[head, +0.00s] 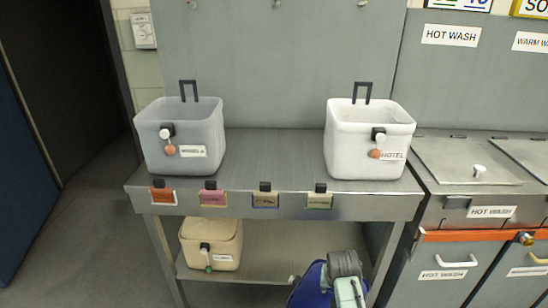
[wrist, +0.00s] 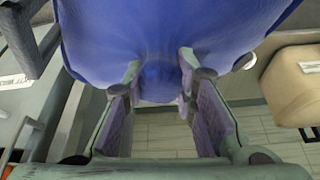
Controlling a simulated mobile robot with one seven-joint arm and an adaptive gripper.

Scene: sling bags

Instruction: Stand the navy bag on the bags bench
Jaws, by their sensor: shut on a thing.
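The navy bag (head: 308,287) shows at the bottom of the head view, in front of the bench and below its top, partly cut off and partly hidden by my gripper (head: 350,285). In the wrist view the bag's smooth blue body (wrist: 170,35) fills the upper middle. My gripper's two fingers (wrist: 160,78) are closed on part of it; the gripped part itself is hard to make out. The bags bench (head: 272,150) is a grey metal table with a clear middle between a grey bag (head: 183,140) at left and a white bag (head: 365,145) at right, both upright.
A beige bag (head: 212,244) stands on the lower shelf at left and also shows in the wrist view (wrist: 298,85). Coloured tags (head: 264,200) hang along the bench's front edge. A grey back panel (head: 280,60) rises behind. Hot wash bins (head: 465,265) stand at right.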

